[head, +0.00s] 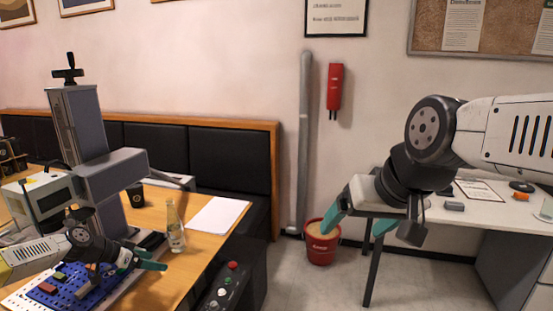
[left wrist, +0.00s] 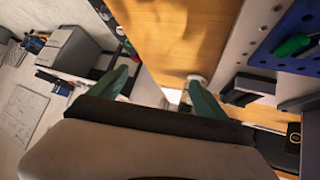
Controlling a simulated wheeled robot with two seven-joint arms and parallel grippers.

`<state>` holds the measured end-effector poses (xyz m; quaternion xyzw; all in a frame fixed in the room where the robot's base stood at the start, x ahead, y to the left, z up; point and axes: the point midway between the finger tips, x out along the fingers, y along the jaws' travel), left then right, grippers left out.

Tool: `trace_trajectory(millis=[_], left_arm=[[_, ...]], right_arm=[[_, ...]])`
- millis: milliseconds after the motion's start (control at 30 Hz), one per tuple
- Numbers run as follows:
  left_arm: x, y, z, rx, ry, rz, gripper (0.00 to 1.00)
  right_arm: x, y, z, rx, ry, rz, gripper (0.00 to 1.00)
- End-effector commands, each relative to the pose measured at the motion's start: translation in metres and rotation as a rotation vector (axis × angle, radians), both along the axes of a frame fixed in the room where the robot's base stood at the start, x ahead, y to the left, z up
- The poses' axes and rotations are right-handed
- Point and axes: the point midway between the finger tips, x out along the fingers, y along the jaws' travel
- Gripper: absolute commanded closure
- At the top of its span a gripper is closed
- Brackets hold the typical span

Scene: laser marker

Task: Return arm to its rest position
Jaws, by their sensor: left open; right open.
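My left gripper (head: 150,258) is at the lower left in the head view, just above the wooden table beside the blue perforated board (head: 72,296). Its teal fingers are apart and empty. In the left wrist view the gripper (left wrist: 160,88) shows two spread teal fingers, with the table edge and floor beyond. My right gripper (head: 360,222) hangs at the right in the head view, in front of the white desk's left end. Its teal fingers point down, apart and empty. The grey laser marker (head: 78,125) stands on the table behind my left arm.
A glass bottle (head: 175,228) stands close behind the left gripper, with white paper (head: 218,215) to its right. A control box with buttons (head: 225,290) is at the table's right edge. A red bucket (head: 322,243) stands on the floor; the white desk (head: 490,211) is at right.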

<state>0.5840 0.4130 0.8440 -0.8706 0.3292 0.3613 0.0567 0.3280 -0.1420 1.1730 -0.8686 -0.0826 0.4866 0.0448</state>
Motion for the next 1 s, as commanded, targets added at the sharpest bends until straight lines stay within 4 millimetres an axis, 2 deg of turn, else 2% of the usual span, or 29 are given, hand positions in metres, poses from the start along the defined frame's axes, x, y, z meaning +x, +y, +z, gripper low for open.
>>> trace_trajectory(millis=[33, 200, 400, 567, 733, 1000], left_arm=[[0.001, -0.019, 0.006, 0.024, 0.038, -0.04, 0.13], [-0.009, -0.082, 0.025, 0.123, 0.211, -0.144, 0.13], [-0.035, -0.133, 0.062, 0.281, 0.392, -0.166, 0.13], [-0.058, -0.159, 0.104, 0.409, 0.476, -0.105, 0.13], [-0.086, -0.181, 0.159, 0.51, 0.499, 0.019, 0.13], [-0.142, -0.217, 0.248, 0.518, 0.42, 0.269, 0.13]], right_arm=[[0.0, 0.0, 0.0, 0.0, 0.0, 0.0, 0.15], [0.0, 0.0, 0.0, 0.0, 0.0, 0.0, 0.15], [0.0, 0.0, 0.0, 0.0, 0.0, 0.0, 0.15], [0.0, 0.0, 0.0, 0.0, 0.0, 0.0, 0.15], [0.0, 0.0, 0.0, 0.0, 0.0, 0.0, 0.15], [0.0, 0.0, 0.0, 0.0, 0.0, 0.0, 0.15]])
